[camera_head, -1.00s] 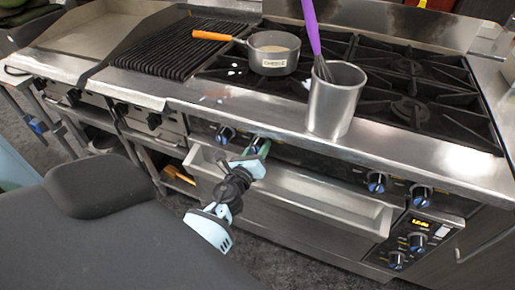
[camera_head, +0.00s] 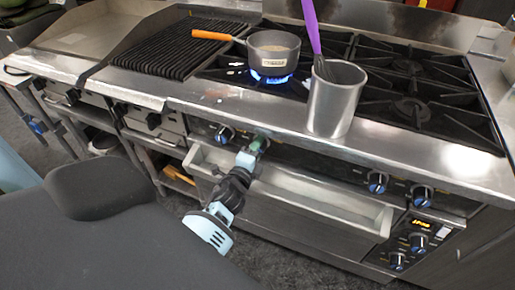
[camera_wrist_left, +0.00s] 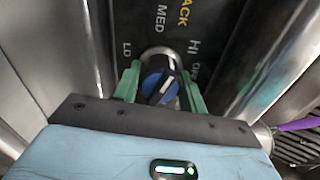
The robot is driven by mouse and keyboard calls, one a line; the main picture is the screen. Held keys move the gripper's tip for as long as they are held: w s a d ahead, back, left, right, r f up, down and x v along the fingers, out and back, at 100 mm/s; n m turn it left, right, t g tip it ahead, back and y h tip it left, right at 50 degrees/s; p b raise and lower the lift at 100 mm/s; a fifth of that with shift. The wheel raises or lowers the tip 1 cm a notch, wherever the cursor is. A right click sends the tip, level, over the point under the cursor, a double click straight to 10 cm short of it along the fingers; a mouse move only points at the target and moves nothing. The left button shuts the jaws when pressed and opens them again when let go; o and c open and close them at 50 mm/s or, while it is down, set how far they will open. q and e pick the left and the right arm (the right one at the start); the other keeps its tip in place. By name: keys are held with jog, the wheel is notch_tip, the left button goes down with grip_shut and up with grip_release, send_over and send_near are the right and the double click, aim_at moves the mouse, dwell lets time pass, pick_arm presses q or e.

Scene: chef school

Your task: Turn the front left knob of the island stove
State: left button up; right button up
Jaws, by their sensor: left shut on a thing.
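The island stove (camera_head: 300,130) stands ahead of me with a row of blue-centred knobs along its front. My left gripper (camera_head: 258,143) is at the second knob from the left on the burner section, with its green fingers at the panel. In the left wrist view the fingers (camera_wrist_left: 158,92) sit on either side of this blue and black knob (camera_wrist_left: 160,88), whose white mark is tilted. A blue flame (camera_head: 270,77) burns under the saucepan (camera_head: 273,52). My right gripper is not in view.
The saucepan has an orange handle (camera_head: 211,36) reaching left. A metal pot (camera_head: 335,100) holding a purple-handled whisk (camera_head: 311,28) stands on the front edge, right of my left gripper. A long tray ledge (camera_head: 310,195) juts out below the knobs.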

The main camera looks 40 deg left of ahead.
pick_arm(q)
jog(key=n, duration=0.4)
jog(key=shift+r+n, duration=0.1)
jog(key=shift+n, duration=0.2)
jog(key=n+p, duration=0.1)
jog(key=n, duration=0.3)
jog(key=shift+n, duration=0.3)
jog(key=n+p, duration=0.1)
jog(key=n, duration=0.3)
jog(key=shift+a+n+p, duration=0.1)
jog(key=shift+n+p, duration=0.4)
jog(key=shift+n, duration=1.7)
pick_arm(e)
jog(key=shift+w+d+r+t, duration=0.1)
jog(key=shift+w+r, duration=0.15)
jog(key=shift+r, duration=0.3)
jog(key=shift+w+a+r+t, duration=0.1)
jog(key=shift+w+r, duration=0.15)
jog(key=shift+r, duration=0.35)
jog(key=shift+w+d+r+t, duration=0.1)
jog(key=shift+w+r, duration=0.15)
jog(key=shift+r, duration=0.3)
pick_arm(q)
jog(key=o, duration=0.9)
jog(key=shift+o, duration=0.3)
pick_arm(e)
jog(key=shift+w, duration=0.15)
